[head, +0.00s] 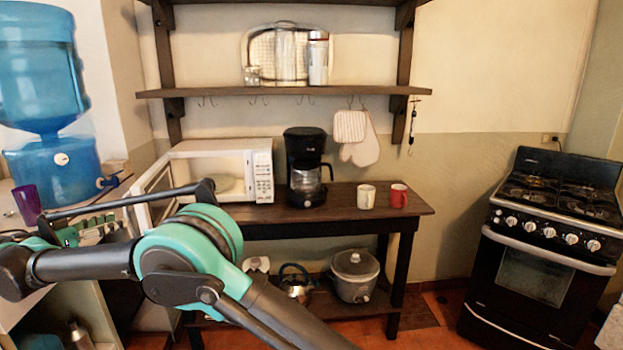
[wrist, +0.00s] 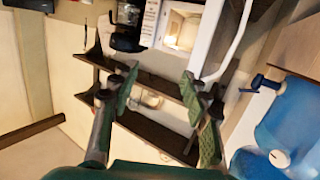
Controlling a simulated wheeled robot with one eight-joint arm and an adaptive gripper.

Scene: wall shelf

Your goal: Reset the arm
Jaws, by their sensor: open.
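My gripper shows in the wrist view (wrist: 157,88), with its two green-padded fingers spread apart and nothing between them. The wrist picture is turned, with the microwave near its top. My teal and dark grey arm crosses the lower left of the head view. The gripper's fingers cannot be made out clearly there. The white microwave (head: 262,177) stands on the dark wooden table (head: 330,205) with its door open, and its lit inside shows in the wrist view (wrist: 182,28).
A black coffee maker (head: 305,160), a white mug (head: 366,196) and a red mug (head: 399,195) stand on the table. A wall shelf (head: 340,91) hangs above. The blue water dispenser (head: 50,160) is at left, the black stove (head: 545,260) at right. Open floor lies between table and stove.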

